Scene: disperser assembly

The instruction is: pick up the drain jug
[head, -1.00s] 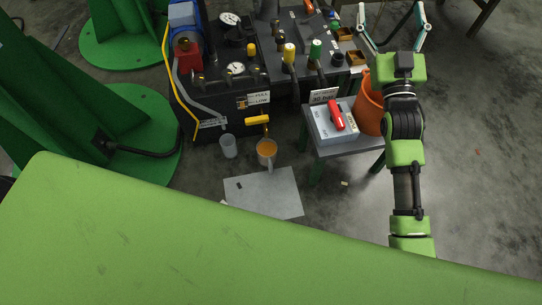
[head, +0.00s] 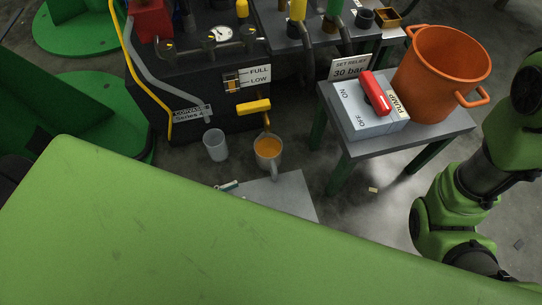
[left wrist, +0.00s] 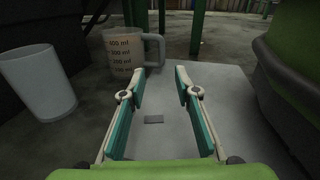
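The drain jug (head: 267,150) stands upright on the floor below a yellow-handled tap, with orange liquid inside. Its handle points toward me in the head view. In the left wrist view the jug (left wrist: 122,54) is clear with ml marks, and its handle extends right, ahead of the gap between my fingers. My left gripper (left wrist: 160,76) is open and empty, low over a pale sheet, short of the jug. In the head view only a bit of the left gripper (head: 228,186) shows past the green panel. My right gripper is out of view.
A clear empty cup (head: 215,145) stands left of the jug. The dark machine (head: 190,90) with its yellow tap handle (head: 254,107) is behind. A small table (head: 440,131) on the right holds an orange bucket (head: 443,72) and a pump switch box (head: 364,112). The pale sheet (head: 290,195) lies in front.

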